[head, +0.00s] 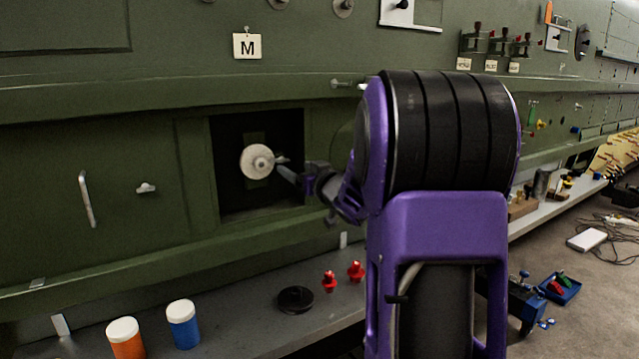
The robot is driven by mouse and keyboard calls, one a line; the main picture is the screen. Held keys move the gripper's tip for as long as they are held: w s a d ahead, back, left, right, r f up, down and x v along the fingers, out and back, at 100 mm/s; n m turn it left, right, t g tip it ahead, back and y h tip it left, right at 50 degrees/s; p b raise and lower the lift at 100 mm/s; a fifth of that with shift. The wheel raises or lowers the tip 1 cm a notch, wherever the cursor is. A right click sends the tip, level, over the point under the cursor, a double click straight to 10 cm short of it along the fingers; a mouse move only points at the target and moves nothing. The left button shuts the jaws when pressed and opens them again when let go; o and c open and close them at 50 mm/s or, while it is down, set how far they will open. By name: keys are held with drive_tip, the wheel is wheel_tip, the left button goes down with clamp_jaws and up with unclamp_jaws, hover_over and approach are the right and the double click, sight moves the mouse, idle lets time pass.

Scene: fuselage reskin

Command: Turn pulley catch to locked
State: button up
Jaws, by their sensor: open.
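A pale round pulley (257,161) sits inside a dark square opening in the green fuselage wall, in the head view. A small grey piece shows at its right edge; I cannot tell whether it is the catch or a fingertip. My gripper (284,170) reaches into the opening from the right, with its tips close beside the pulley's right side. The jaws are open, but their gap is too small to see clearly. Whether they touch anything cannot be told. The catch's position cannot be read from here.
A sign marked M (247,46) hangs above the opening. A silver handle (87,199) and a small latch (146,188) are on the panel at left. The shelf below holds an orange jar (126,340), a blue jar (183,326), a black disc (295,300) and red parts (329,282).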

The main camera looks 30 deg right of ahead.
drive_tip(key=s, duration=1.1)
drive_tip(key=shift+s+d, duration=0.2)
drive_tip(key=shift+s, duration=0.2)
